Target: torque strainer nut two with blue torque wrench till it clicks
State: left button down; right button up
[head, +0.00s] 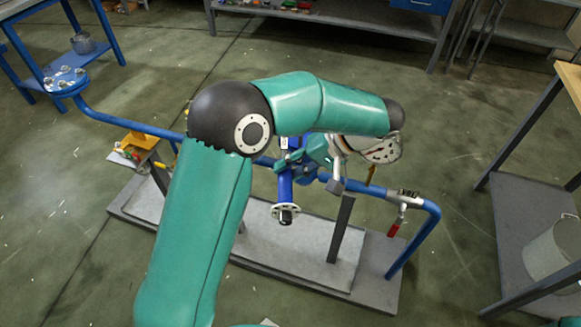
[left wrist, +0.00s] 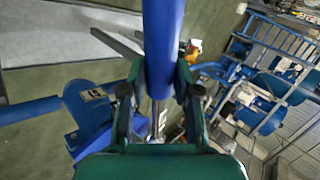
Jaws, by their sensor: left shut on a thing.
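My left arm reaches over the blue pipework, with its green left gripper (head: 312,156) beside the strainer. In the left wrist view the gripper (left wrist: 157,98) is shut on the blue torque wrench (left wrist: 162,45), whose blue handle runs between the fingers with a bright metal shaft below. The blue strainer leg (head: 285,186) points down and ends in a pale flange (head: 286,212). Strainer nut two is too small to make out. The gripper and arm partly hide the wrench's far end, so I cannot tell whether it sits on a nut. My right gripper is not in view.
The blue pipe (head: 424,238) stands on a grey base plate (head: 375,293). A red-handled valve (head: 395,228) is to the right. A bench with a bucket (head: 553,252) stands at the right. Open floor lies around.

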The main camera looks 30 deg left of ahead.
pick_arm(q)
jog(key=shift+r+p, duration=3.4)
jog(key=shift+r, duration=0.95)
